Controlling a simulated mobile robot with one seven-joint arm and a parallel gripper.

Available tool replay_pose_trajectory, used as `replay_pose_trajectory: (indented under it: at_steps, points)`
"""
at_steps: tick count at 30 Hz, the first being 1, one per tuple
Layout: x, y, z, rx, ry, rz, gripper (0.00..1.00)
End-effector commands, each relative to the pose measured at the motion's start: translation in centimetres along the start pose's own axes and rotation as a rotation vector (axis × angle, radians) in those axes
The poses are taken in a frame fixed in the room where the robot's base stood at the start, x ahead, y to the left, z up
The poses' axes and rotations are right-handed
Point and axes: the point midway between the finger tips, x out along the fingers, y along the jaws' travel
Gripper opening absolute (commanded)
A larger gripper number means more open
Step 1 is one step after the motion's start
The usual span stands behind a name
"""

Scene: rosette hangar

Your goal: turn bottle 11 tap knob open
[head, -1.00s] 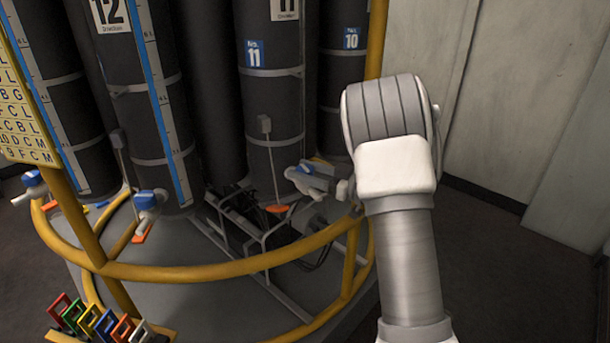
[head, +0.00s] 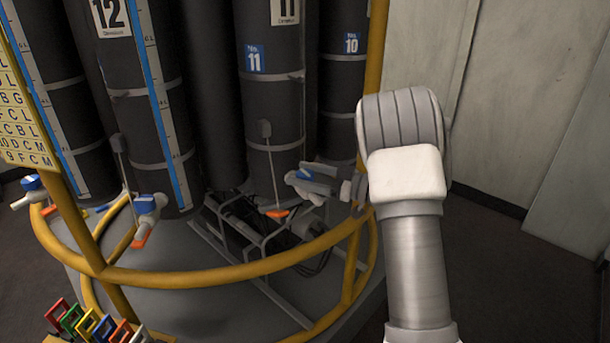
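Bottle 11 (head: 272,115) is a tall dark cylinder with a blue number label, standing upright in the rosette. Its tap (head: 294,180) is pale and sits low on the right side, with a blue knob (head: 305,174) partly covered by grey fingers. My gripper (head: 326,181) reaches in from the right at the tap, its fingers around or against the knob. I cannot tell whether they touch it or how far apart they are. My pale arm hides part of the gripper's base.
A yellow rail (head: 190,279) curves around the bottles in front of the tap, with a yellow post (head: 375,60) close to my arm. Bottle 12 (head: 125,90) and its blue-knobbed tap (head: 148,204) stand left. Colored clips (head: 88,322) sit at lower left. Open floor lies right.

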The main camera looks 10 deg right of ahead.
Motion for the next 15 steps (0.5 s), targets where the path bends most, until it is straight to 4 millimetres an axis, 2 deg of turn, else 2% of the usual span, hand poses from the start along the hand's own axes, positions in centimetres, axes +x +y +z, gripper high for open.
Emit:
replay_pose_trajectory:
  at_steps: [10, 15]
  points:
    - [-0.3, 0.0, 0.1, 0.002, -0.003, 0.001, 0.84]
    - [-2.5, 0.1, 0.1, 0.002, -0.003, 0.005, 0.84]
